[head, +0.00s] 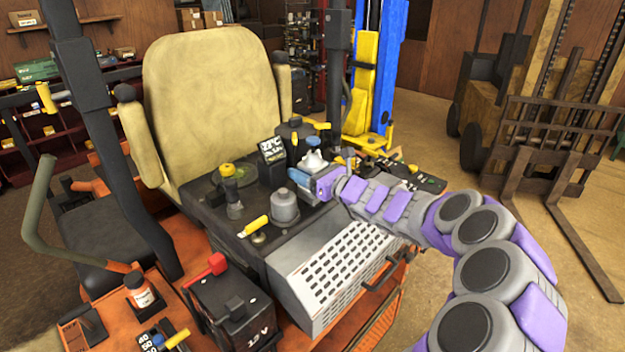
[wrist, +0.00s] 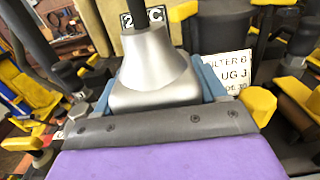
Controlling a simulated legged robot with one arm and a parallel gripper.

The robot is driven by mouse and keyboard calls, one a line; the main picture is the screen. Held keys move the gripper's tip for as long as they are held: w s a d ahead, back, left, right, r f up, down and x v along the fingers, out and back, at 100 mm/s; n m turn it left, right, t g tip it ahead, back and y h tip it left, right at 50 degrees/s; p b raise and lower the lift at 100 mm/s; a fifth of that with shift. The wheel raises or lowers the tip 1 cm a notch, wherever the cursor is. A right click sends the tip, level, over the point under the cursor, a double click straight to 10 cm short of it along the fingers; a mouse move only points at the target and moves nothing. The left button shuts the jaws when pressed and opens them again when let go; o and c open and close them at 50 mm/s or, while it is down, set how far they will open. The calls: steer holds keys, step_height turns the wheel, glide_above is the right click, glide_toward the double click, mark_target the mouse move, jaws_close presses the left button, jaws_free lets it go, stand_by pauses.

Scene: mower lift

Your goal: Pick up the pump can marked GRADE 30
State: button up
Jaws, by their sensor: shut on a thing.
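My gripper (head: 308,178) is at the far right part of the dark console top beside the seat. It is shut on a silver can (wrist: 156,68) with a sloping body and a dark neck, standing between its two blue fingers. In the head view the can (head: 314,160) is partly hidden by the fingers and shows a blue part on top. No GRADE 30 mark is readable on the can; its sides are largely covered. A white card (wrist: 228,78) behind it shows part-hidden text ending in "DE 30". I cannot tell whether the can is lifted.
A grey cylinder (head: 285,207), a yellow-handled item (head: 254,226) and a small display (head: 272,150) are close by on the console. The tan seat (head: 215,100) rises behind. A perforated panel (head: 345,265) and a black battery (head: 232,310) are in front. A forklift (head: 540,130) stands right.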

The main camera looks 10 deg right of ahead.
jaws_close()
steer(key=shift+r, duration=0.1)
stand_by(0.3)
